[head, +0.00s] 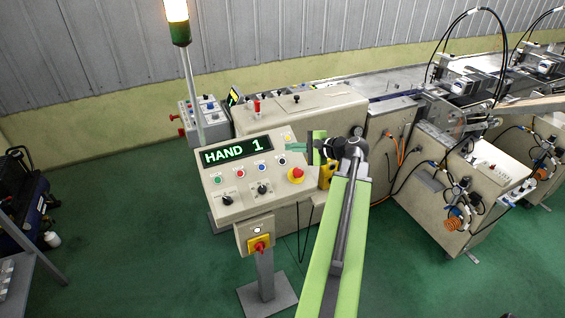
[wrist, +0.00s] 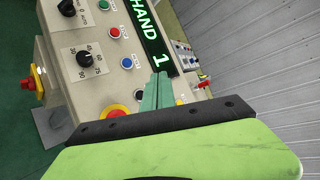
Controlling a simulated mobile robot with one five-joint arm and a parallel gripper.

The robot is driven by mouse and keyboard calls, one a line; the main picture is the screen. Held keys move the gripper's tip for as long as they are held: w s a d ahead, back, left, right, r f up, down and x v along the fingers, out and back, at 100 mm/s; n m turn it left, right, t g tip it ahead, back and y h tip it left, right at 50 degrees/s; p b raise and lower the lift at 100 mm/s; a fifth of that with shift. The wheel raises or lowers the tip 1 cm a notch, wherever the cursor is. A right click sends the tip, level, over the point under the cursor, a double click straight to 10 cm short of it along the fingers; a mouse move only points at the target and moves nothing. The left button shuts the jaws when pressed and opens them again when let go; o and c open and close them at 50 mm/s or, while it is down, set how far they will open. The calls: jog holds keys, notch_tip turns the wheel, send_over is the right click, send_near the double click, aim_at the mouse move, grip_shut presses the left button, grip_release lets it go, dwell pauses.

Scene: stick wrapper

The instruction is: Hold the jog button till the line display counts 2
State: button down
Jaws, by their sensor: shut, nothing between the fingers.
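The line display (head: 237,151) on the control console reads HAND 1 in green; it also shows in the wrist view (wrist: 150,32). Below it runs a row of buttons: green (head: 218,180), red (head: 240,173), blue (head: 262,168) and a dark-centred one with a pale rim (head: 282,161). In the wrist view the fingers (wrist: 158,82) hide part of the panel; contact with a button cannot be told.
A red emergency stop (head: 296,174) on a yellow base sits just below my gripper. Two black knobs (head: 227,198) (head: 262,189) are lower on the panel. A yellow-and-red switch (head: 259,244) is on the console front. A signal tower (head: 178,20) stands behind.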

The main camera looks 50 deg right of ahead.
aim_at(282, 161)
jog(key=w+f+b, duration=0.1)
jog(key=f+b, duration=0.1)
jog(key=w+d+f+b, duration=0.1)
jog(key=f+b, duration=0.1)
jog(key=w+f+b, duration=0.1)
jog(key=f+b, duration=0.1)
jog(key=shift+d+f, duration=0.15)
jog(key=shift+f, duration=0.1)
jog(key=shift+w+d+f+b, duration=0.1)
jog(key=shift+w+f+b, duration=0.25)
jog(key=shift+f+b, duration=0.15)
dwell(1.3)
jog(key=shift+w+d+f+b, duration=0.1)
jog(key=shift+w+f+b, duration=0.1)
jog(key=shift+f+b, duration=0.2)
jog(key=shift+w+f+b, duration=0.15)
jog(key=shift+f+b, duration=0.1)
jog(key=shift+b, duration=0.1)
dwell(4.6)
